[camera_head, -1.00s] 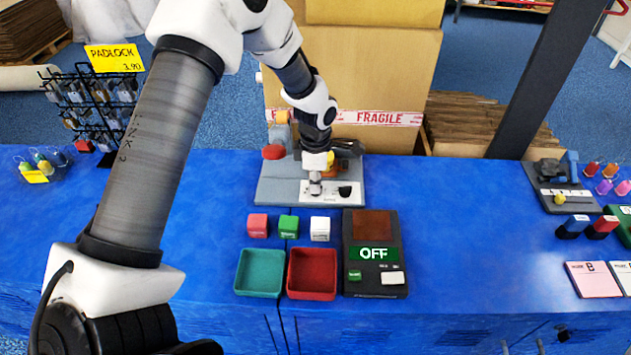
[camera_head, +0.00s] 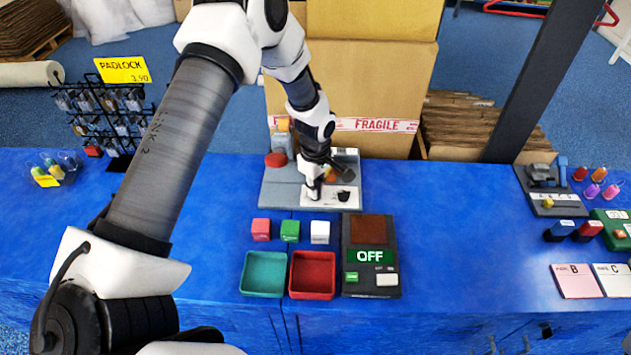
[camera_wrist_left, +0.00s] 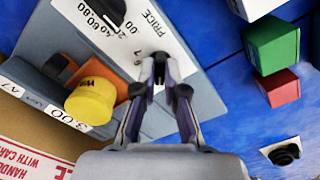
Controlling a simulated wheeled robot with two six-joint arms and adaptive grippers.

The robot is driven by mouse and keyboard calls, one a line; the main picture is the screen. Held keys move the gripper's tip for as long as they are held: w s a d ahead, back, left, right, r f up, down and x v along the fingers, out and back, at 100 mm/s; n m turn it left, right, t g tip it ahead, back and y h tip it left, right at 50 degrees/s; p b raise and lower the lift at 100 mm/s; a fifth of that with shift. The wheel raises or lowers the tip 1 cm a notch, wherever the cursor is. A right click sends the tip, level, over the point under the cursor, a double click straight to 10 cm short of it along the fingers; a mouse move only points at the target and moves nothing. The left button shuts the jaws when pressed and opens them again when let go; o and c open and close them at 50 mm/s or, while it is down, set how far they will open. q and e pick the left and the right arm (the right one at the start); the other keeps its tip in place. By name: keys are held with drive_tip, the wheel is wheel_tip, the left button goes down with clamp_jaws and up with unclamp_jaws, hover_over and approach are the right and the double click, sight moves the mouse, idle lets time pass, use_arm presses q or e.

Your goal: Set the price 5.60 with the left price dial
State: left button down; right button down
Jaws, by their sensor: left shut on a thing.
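The white price plate (camera_head: 329,196) lies on the grey machine base (camera_head: 277,193) at the back of the blue counter. My left gripper (camera_head: 313,194) is over the plate's left part, pointing down. In the left wrist view its fingertips (camera_wrist_left: 160,72) are shut on the small dark left price dial (camera_wrist_left: 159,57). The other black dial (camera_wrist_left: 105,9) shows beside the word PRICE and figures including 20, 40, 60 and 80. It also shows on the right of the plate in the head view (camera_head: 343,196). The left dial's setting cannot be read. My right gripper is out of view.
Red (camera_head: 261,229), green (camera_head: 290,231) and white (camera_head: 320,232) cubes stand in front of the machine. Teal (camera_head: 264,294) and red (camera_head: 312,295) trays and a dark device reading OFF (camera_head: 371,257) are nearer. A large carton (camera_head: 398,90) stands behind.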

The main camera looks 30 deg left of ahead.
use_arm(q)
drive_tip(key=m+p, duration=0.2)
drive_tip(key=m, duration=0.2)
drive_tip(key=shift+s+m, duration=0.1)
drive_tip(key=shift+m, duration=0.2)
drive_tip(key=m+p, duration=0.1)
drive_tip(key=m, duration=0.4)
drive_tip(key=shift+f, duration=0.1)
drive_tip(key=shift+m, duration=0.3)
drive_tip(key=c, duration=1.2)
unclamp_jaws()
drive_tip(key=shift+c, duration=0.2)
